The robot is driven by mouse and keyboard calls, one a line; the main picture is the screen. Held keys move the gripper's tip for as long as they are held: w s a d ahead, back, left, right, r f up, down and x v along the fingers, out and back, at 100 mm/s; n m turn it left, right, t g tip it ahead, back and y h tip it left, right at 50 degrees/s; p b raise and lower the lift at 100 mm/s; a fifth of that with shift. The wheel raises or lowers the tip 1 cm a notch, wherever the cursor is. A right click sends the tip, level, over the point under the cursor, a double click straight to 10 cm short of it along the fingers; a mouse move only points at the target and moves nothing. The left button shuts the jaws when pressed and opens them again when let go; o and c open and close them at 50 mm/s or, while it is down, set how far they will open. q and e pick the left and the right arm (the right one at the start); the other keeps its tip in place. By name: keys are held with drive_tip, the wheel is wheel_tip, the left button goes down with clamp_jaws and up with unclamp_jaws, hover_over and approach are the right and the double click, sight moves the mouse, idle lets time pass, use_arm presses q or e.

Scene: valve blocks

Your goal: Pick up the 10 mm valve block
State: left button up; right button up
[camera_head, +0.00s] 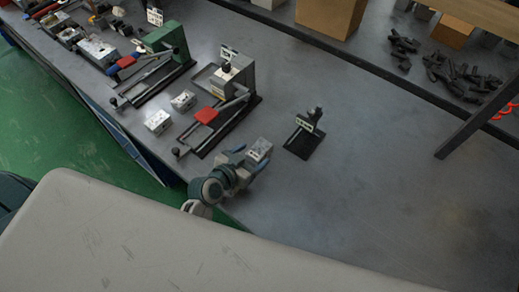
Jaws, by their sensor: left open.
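My left gripper (249,158) reaches over the bench from the front edge and is open. A small light-grey valve block (260,149) with dark holes shows at its fingertips; I cannot tell whether the fingers touch it. Two more light-grey blocks, a nearer one (158,122) and a farther one (183,101), sit on the bench to the left of the gripper. The markings are too small to read, so I cannot tell which block is the 10 mm one. My right gripper is out of view.
A grey fixture (237,75) with a red pad stands behind the gripper, and a green fixture (165,38) farther left. A small black stand (303,142) is just right of the gripper. Dark fittings (462,76) lie at the back right. The bench's right front is clear.

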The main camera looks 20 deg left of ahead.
use_arm(q)
drive_tip(key=c, duration=1.3)
drive_tip(key=shift+c, duration=0.2)
drive_tip(key=shift+r, duration=0.1)
